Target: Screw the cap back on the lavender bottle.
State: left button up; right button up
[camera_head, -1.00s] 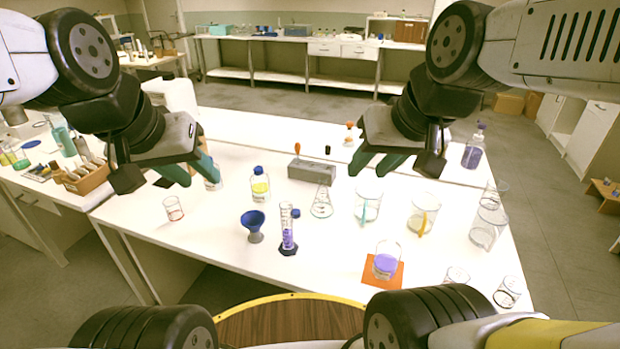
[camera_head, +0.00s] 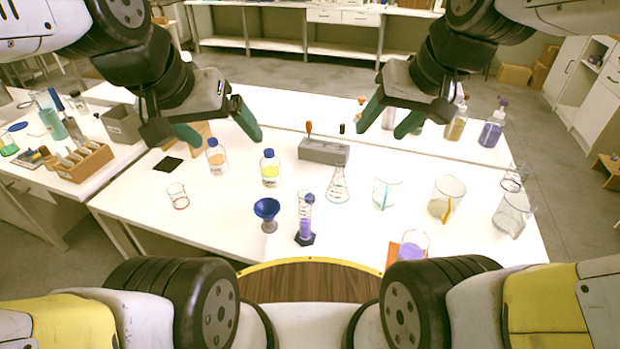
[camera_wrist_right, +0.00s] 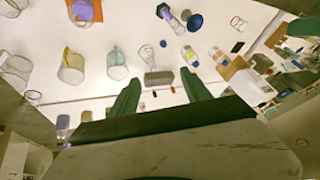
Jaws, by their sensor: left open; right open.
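A purple bottle (camera_head: 490,132) with a purple pump-like top stands at the back right of the table; I cannot tell whether it is the lavender bottle. A small dark piece (camera_head: 342,129), possibly a cap, shows at the back of the grey block (camera_head: 323,152), beside an orange-handled piece (camera_head: 309,128). My left gripper (camera_head: 222,138) is open and empty above the back left of the table. My right gripper (camera_head: 381,130) is open and empty, above the table right of the grey block. In the right wrist view its fingers (camera_wrist_right: 161,76) frame the block (camera_wrist_right: 158,79).
Two blue-capped bottles, one orange (camera_head: 217,158) and one yellow (camera_head: 270,170), stand left. A blue funnel (camera_head: 267,209), a purple-filled cylinder (camera_head: 305,222), a flask (camera_head: 338,185) and several beakers crowd the middle and right. An amber bottle (camera_head: 456,124) stands beside the purple one.

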jog(key=w+a+f+g, duration=0.2)
jog(key=w+a+f, duration=0.3)
jog(key=w, duration=0.4)
jog(key=w+a+f+h, duration=0.1)
jog(key=w+f, duration=0.3)
jog(key=f, duration=0.4)
jog(key=w+a+f+g+h, duration=0.1)
jog(key=w+a+f, duration=0.3)
jog(key=f, duration=0.5)
jog(key=w+a+f, duration=0.2)
jog(key=w+f, duration=0.2)
jog(key=f, duration=0.4)
jog(key=shift+w+a+f+g+h, duration=0.15)
jog(key=shift+a+f+g+h, duration=0.15)
jog(key=shift+h, duration=0.1)
jog(key=shift+w+f, duration=0.2)
jog(key=shift+f, duration=1.05)
jog(key=shift+w+a+f, duration=0.1)
jog(key=shift+w+f, duration=0.05)
jog(key=shift+f, duration=0.7)
jog(key=shift+w+d+f, duration=0.1)
jog(key=shift+w+f, duration=0.1)
jog(key=shift+f, duration=0.7)
jog(key=shift+w+a+f, duration=0.1)
jog(key=shift+w+f, duration=0.05)
jog(key=shift+f, duration=0.7)
